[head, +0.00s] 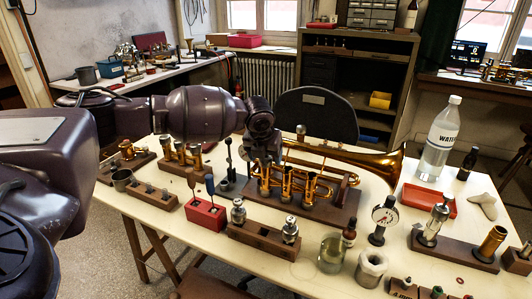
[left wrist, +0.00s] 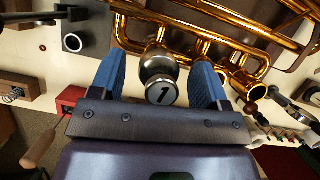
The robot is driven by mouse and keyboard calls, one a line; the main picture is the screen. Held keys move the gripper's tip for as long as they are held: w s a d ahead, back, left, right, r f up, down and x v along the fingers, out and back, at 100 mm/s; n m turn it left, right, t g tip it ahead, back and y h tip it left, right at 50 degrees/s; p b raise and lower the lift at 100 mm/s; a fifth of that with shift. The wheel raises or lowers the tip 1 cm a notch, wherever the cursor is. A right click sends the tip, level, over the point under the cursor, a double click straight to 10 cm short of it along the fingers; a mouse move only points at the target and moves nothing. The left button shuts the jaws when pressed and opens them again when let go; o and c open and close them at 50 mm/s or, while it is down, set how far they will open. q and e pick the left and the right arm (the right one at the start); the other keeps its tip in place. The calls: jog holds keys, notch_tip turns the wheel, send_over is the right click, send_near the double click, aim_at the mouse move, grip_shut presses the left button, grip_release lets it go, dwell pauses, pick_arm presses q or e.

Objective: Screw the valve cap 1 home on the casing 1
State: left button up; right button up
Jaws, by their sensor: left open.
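The brass trumpet (head: 365,160) rests on a dark wooden stand (head: 330,213) in the middle of the bench; its tubing (left wrist: 225,30) fills the top of the left wrist view. My left gripper (head: 262,160) reaches down over its left end. In the left wrist view, the silver valve cap 1 (left wrist: 161,92), marked "1", stands between the blue fingers of my left gripper (left wrist: 160,66). The fingers are open, with a gap on both sides of it. It appears to be at casing 1, but my gripper hides that joint in the head view. My right gripper is not in view.
A wooden block (head: 262,240) with silver valves and a red tool block (head: 206,214) stand in front of the trumpet. A glass jar (head: 332,253), a dial gauge (head: 383,218) and a water bottle (head: 438,140) stand to the right. Bare bench shows at the front left.

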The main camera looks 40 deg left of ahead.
pick_arm(q)
jog(key=c, duration=1.1)
jog(key=o, duration=0.6)
jog(key=shift+m+h, duration=0.3)
jog(key=shift+m, duration=0.2)
jog(key=o, duration=0.5)
jog(key=shift+r, duration=0.1)
